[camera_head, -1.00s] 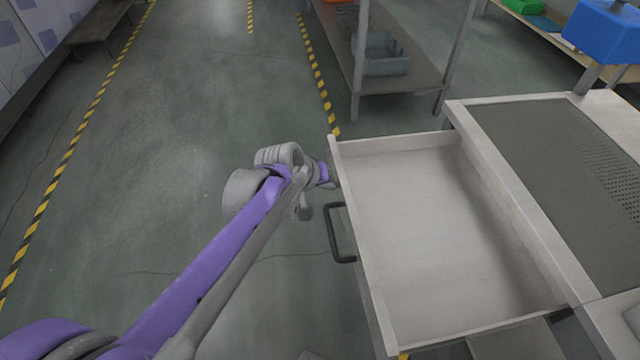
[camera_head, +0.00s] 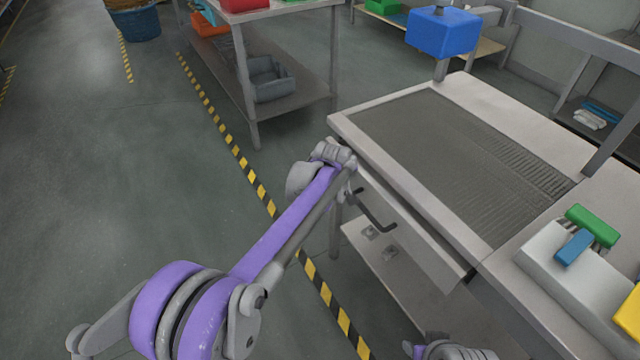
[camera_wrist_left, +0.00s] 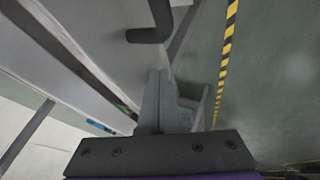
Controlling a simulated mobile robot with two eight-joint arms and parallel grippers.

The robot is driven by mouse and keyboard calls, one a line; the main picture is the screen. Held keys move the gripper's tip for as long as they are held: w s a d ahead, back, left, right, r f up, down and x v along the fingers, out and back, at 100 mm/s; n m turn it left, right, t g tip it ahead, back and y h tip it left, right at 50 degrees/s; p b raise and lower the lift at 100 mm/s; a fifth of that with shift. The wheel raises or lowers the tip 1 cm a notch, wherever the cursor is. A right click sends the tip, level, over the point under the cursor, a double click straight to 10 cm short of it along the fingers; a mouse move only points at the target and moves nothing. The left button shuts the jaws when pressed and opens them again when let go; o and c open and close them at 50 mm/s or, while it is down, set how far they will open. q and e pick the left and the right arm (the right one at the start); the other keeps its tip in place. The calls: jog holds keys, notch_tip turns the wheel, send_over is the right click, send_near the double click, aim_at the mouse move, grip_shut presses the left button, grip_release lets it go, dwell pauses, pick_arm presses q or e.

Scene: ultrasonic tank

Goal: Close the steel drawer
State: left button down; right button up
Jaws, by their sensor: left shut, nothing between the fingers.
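The steel drawer (camera_head: 405,225) is pushed in under the table top. Its inside no longer shows, and only its pale front and dark handle (camera_head: 375,212) are seen. I cannot tell whether the front is fully flush. My left gripper (camera_head: 346,160) is at the far end of the drawer front, beyond the handle; its fingertips are hard to make out there. In the left wrist view the shut, empty fingers (camera_wrist_left: 162,100) lie close to the drawer front (camera_wrist_left: 100,35), near the handle (camera_wrist_left: 150,34). Contact is unclear. My right gripper is not in view.
The table top (camera_head: 350,127) carries a grey perforated panel. A white block with coloured parts (camera_head: 560,260) stands at right. A lower shelf (camera_head: 390,262) sits under the drawer. A second shelf unit (camera_head: 290,92) stands behind. The floor at left is clear.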

pick_arm(q)
jog(key=w+d, duration=0.2)
jog(key=d, duration=0.1)
jog(key=shift+w+p, duration=0.15)
jog(key=shift+p, duration=0.2)
jog(key=shift+w+d, duration=0.15)
jog(key=shift+d, duration=0.15)
jog(key=shift+r, duration=0.1)
